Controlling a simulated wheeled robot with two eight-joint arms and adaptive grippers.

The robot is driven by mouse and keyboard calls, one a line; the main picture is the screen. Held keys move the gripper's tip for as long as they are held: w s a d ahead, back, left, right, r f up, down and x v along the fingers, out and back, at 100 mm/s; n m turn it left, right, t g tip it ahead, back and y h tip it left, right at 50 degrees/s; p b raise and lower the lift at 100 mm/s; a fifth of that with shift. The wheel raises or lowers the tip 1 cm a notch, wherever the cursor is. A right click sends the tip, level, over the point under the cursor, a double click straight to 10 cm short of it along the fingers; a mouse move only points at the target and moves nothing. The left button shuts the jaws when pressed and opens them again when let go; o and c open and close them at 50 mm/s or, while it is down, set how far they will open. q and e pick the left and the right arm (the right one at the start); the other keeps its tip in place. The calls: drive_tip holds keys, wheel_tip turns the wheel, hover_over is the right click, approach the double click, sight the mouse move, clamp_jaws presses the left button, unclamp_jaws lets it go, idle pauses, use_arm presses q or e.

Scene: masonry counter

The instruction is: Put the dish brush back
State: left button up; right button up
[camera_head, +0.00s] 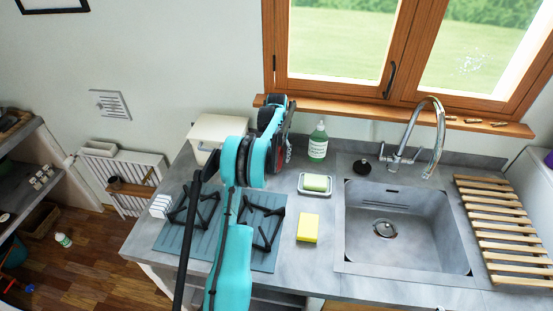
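I cannot make out a dish brush in this view. A small round black object (362,167) sits on the counter behind the sink's left corner; I cannot tell what it is. One teal arm of mine rises from the bottom, left of centre, over the stove and reaches towards the window sill. I take it for my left arm. Its gripper (287,140) points away, a dark shape mostly hidden behind the arm's own links, left of the green soap bottle (318,143). I cannot see whether it is open or holds anything. My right gripper is not in view.
The sink (400,235) is empty, under a tall faucet (438,130). A wooden rack (500,225) lies right. A cream box (213,132) stands behind the stove (262,232).

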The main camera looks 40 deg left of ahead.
use_arm(q)
wheel_tip(320, 180, up, 10)
drive_tip(key=shift+f+p, duration=0.1)
drive_tip(key=shift+p, duration=0.75)
drive_tip(key=shift+d+r, duration=0.2)
drive_tip(key=shift+r, duration=0.2)
drive_tip(key=s+d+r+m+t, duration=0.1)
drive_tip(key=s+d+r, duration=0.25)
drive_tip(key=d, duration=0.35)
drive_tip(key=s+d+r+m+t, duration=0.1)
drive_tip(key=s+d+r, duration=0.2)
drive_tip(key=d+r, duration=0.3)
drive_tip(key=s+d+r+m+t, duration=0.1)
drive_tip(key=s+d+r, duration=0.2)
drive_tip(key=d, duration=0.5)
drive_tip(key=s+d+f+m+t, duration=0.1)
drive_tip(key=s+d+f+t, duration=0.1)
drive_tip(key=s+d, duration=0.5)
drive_tip(key=s+d+f+m+t, duration=0.1)
drive_tip(key=s+d+f+t, duration=0.1)
drive_tip(key=s+d+f, duration=0.2)
drive_tip(key=s+d, duration=0.3)
drive_tip(key=s, duration=0.4)
drive_tip(key=shift+s+f+m, duration=0.2)
drive_tip(key=shift+s+m, duration=0.05)
drive_tip(key=shift+m, duration=0.15)
